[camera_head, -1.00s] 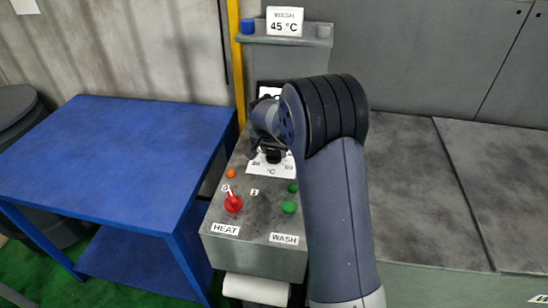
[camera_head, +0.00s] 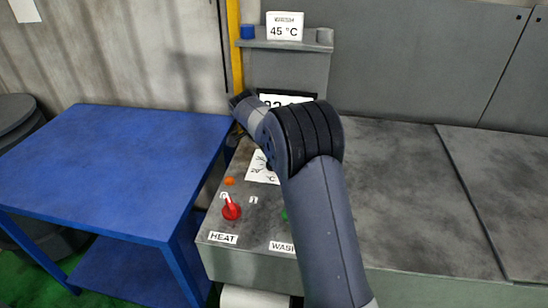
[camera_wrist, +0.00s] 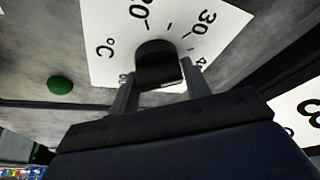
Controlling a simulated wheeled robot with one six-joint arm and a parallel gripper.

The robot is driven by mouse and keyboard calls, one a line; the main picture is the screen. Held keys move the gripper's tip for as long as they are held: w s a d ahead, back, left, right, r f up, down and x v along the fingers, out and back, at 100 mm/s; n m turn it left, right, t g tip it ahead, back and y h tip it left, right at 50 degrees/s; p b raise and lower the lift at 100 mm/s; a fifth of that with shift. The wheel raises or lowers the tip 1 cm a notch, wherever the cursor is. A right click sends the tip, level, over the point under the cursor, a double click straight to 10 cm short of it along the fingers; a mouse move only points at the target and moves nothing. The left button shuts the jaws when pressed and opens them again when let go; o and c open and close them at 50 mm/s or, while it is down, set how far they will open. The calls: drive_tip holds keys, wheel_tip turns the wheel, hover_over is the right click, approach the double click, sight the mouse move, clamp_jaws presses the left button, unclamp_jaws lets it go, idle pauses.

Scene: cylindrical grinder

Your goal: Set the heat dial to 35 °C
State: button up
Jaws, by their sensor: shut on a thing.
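The heat dial is a black knob (camera_wrist: 158,60) on a white scale plate (camera_wrist: 105,25) in the wrist view. The numbers 20 and 30 and part of a 40 show around it, with °C at the left. My gripper (camera_wrist: 159,77) is shut on the knob, one finger on each side. No pointer mark on the knob can be made out, so its setting cannot be read. In the head view part of the scale plate (camera_head: 262,171) shows left of my arm, which hides the gripper and most of the dial.
A red switch (camera_head: 231,210) above the HEAT label (camera_head: 222,238) and an orange lamp (camera_head: 229,181) sit on the control box. A sign (camera_head: 284,27) reading 45 °C stands on the ledge behind. A blue table (camera_head: 110,165) is at the left. A green button (camera_wrist: 60,85) shows in the wrist view.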

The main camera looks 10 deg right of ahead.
drive_tip(key=shift+m, duration=0.6)
drive_tip(key=o, duration=0.9)
drive_tip(key=shift+o, duration=0.2)
drive_tip(key=w+v, duration=0.1)
drive_tip(key=v, duration=0.9)
drive_tip(key=shift+s+a+r, duration=0.2)
drive_tip(key=shift+s+r, duration=0.1)
drive_tip(key=shift+r, duration=0.1)
drive_tip(key=x, duration=1.1)
drive_tip(key=shift+s, duration=0.25)
